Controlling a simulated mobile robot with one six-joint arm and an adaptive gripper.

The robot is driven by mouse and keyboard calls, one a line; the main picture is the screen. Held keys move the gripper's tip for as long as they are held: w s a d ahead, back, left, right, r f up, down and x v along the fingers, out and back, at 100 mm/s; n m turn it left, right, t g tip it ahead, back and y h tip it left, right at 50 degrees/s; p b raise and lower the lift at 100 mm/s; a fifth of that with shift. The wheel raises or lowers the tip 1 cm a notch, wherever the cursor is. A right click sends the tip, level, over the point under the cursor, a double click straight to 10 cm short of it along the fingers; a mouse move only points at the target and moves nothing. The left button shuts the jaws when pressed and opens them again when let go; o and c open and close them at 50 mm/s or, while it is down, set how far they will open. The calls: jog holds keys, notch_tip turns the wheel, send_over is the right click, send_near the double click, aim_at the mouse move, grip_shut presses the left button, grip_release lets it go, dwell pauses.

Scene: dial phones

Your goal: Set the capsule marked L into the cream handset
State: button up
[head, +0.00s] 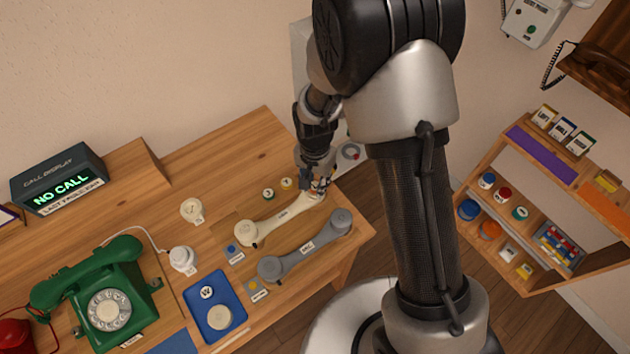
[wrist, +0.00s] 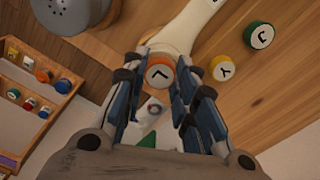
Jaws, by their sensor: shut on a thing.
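The cream handset (head: 283,219) lies on the wooden desk, and its bar shows at the top of the wrist view (wrist: 192,24). My gripper (head: 318,188) is at the handset's far right end. In the wrist view my gripper (wrist: 160,82) is shut on an orange-red capsule (wrist: 159,73) with a black L-like mark. The capsule is at the handset's end; I cannot tell whether it sits in the cup or just above it. The fingers hide much of that end.
A yellow capsule (wrist: 222,68) and a green capsule (wrist: 258,35) stand close beside the handset. A grey handset (head: 305,250) lies parallel in front. A blue tray (head: 207,322), green phone (head: 107,298) and shelf (head: 535,205) stand farther off.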

jog(key=o, duration=1)
jog(key=shift+o, duration=0.2)
notch_tip(320, 180, up, 12)
jog(key=shift+r, duration=0.1)
dwell(0.4)
jog(key=s+d+r+n+t, duration=0.1)
jog(key=s+d+r+n, duration=0.1)
jog(key=s+d+r, duration=0.35)
jog(key=s+d+r+n+t, duration=0.1)
jog(key=s+d+r, duration=0.2)
jog(key=r, duration=0.6)
jog(key=s+d+r+n+t, duration=0.1)
jog(key=s+d, duration=0.1)
jog(key=s, duration=0.3)
jog(key=s+d+r+n+t, duration=0.1)
jog(key=s+d+r+n, duration=0.1)
jog(key=s, duration=0.4)
jog(key=shift+r+t, duration=0.25)
jog(key=shift+t, duration=0.05)
